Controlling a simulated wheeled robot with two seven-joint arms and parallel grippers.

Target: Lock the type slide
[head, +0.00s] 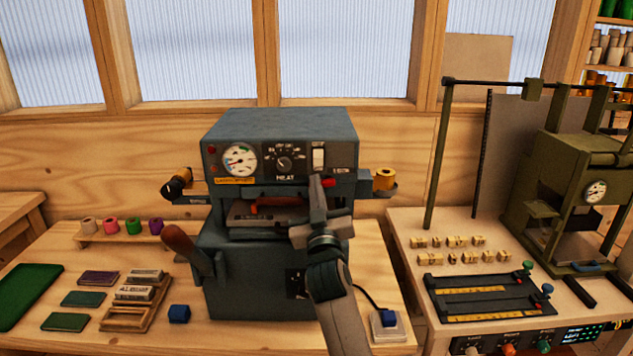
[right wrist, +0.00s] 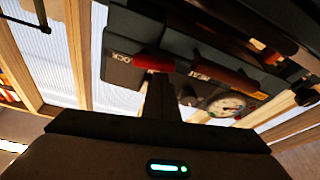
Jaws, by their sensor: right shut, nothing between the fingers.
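The blue-grey press (head: 280,125) stands on the wooden bench with a gauge and a heat dial on its front. The type slide (head: 262,217) sits in the opening under the head, with an orange-red handle (head: 275,201). A small red lock knob (head: 329,183) is at the right of the opening; it also shows in the right wrist view (right wrist: 155,62) beside the word LOCK. My right gripper (head: 316,182) is shut and empty, its tips right by the red knob. I cannot tell whether they touch. My forearm hides part of the press front. My left gripper is out of view.
Foil rolls (head: 135,226) stand on a rack at left; another roll (head: 384,178) is on the press's right arm. A lever (head: 180,242) sticks out at the press's left. A second bench (head: 400,225) with type blocks and a green press is at right.

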